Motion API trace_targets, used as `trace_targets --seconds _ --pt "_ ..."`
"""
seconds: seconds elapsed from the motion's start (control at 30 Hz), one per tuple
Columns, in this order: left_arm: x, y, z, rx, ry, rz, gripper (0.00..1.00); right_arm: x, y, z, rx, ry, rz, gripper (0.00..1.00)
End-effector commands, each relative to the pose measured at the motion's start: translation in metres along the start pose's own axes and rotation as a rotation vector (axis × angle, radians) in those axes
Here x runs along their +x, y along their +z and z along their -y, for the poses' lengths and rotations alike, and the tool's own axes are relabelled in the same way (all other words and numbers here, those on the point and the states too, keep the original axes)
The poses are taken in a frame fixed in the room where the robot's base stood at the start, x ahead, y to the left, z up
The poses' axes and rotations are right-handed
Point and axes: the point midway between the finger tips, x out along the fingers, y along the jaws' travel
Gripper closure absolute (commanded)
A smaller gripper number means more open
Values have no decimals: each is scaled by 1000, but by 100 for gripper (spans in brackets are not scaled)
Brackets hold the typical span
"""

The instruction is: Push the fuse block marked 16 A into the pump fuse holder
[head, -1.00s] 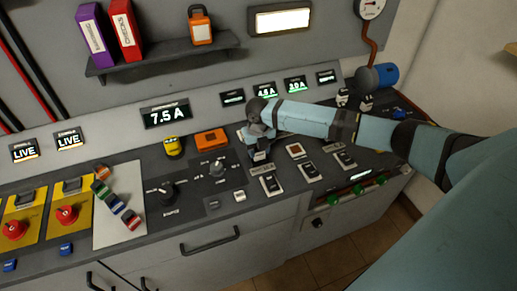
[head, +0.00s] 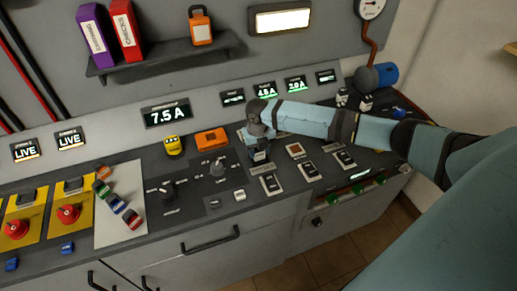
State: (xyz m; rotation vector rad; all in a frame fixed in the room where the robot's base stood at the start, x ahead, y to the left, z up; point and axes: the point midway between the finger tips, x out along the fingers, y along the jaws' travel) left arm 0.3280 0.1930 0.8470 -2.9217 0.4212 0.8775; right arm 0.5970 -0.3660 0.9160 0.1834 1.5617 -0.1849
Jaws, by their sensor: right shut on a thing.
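My right gripper (head: 258,140) is over the middle of the dark console top, fingers pointing down. It is shut on a small block, mostly hidden by the fingers; its marking cannot be read. The block is low over or at the left end of a row of panel fittings, and I cannot tell whether it is seated. To its right in that row is a fitting with an orange-red face (head: 295,150). Other small blocks, green (head: 102,188), blue (head: 116,203) and red (head: 132,219), lie on a pale mat (head: 122,238) at the left. Their markings are unreadable. My left gripper is not in view.
Black-and-white rocker switches (head: 271,184) stand just in front of the gripper. A selector knob (head: 217,168), an orange box (head: 212,139) and a yellow item (head: 173,145) are to its left. Lit displays (head: 264,91) line the panel behind. Red knobs (head: 69,214) are at far left.

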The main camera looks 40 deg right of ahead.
Motion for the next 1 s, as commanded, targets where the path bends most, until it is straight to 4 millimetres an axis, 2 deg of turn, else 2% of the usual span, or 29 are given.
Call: trace_targets --seconds 0.47,0.5,0.53,0.83,1.0 --pt "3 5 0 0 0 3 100 10 0 0 0 0 0 87" --pt "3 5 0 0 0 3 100 10 0 0 0 0 0 55" --pt "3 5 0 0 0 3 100 10 0 0 0 0 0 48" --pt "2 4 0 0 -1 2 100 9 0 0 0 0 0 47" --pt "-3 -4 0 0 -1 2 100 0 0 0 0 0 0 47"
